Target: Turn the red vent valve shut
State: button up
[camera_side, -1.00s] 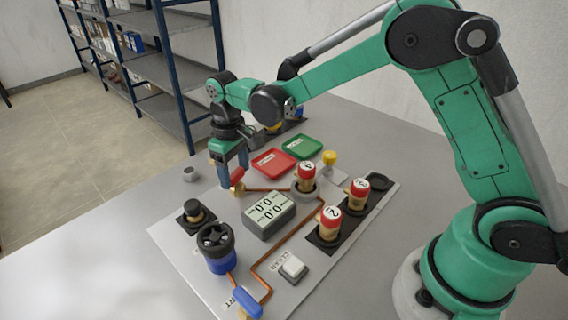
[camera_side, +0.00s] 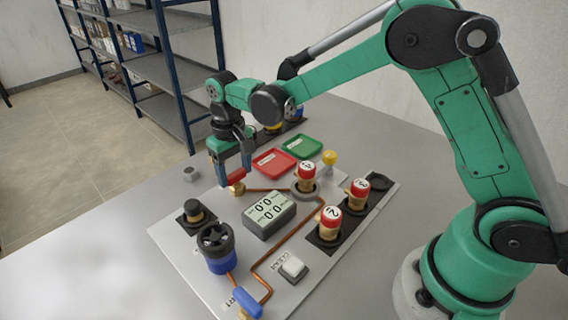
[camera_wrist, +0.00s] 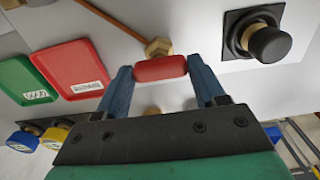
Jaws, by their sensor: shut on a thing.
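The red vent valve handle (camera_wrist: 160,68) lies crosswise between my two blue fingers in the wrist view, its ends against them. Its brass nut (camera_wrist: 158,47) sits just behind it on the copper pipe (camera_wrist: 112,22). In the side view my gripper (camera_side: 234,180) points down over the valve at the panel's far left, shut on the handle.
A red tray (camera_side: 273,161) and a green tray (camera_side: 304,146) lie right of my gripper. Red-topped cylinders (camera_side: 331,222) stand to the right.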

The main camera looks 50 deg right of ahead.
aim_at(235, 172)
jog(key=o, duration=1.3)
jog(key=shift+r, duration=2.85)
jog(key=shift+s+d+r, duration=0.1)
jog(key=shift+s+r, duration=0.05)
jog(key=shift+r, duration=0.1)
jog(key=s+d+r+t, duration=0.1)
jog(key=s+t, duration=0.1)
jog(key=s, duration=0.2)
jog(key=s+d+r+t, duration=0.1)
jog(key=s+d+t, duration=0.1)
jog(key=s, duration=0.3)
jog(key=s+d+r+t, duration=0.1)
jog(key=s+d+t, duration=0.1)
jog(key=s+t, duration=0.1)
jog(key=shift+s+d+r, duration=0.15)
jog(key=shift+s+r, duration=0.15)
jog(key=shift+s, duration=0.45)
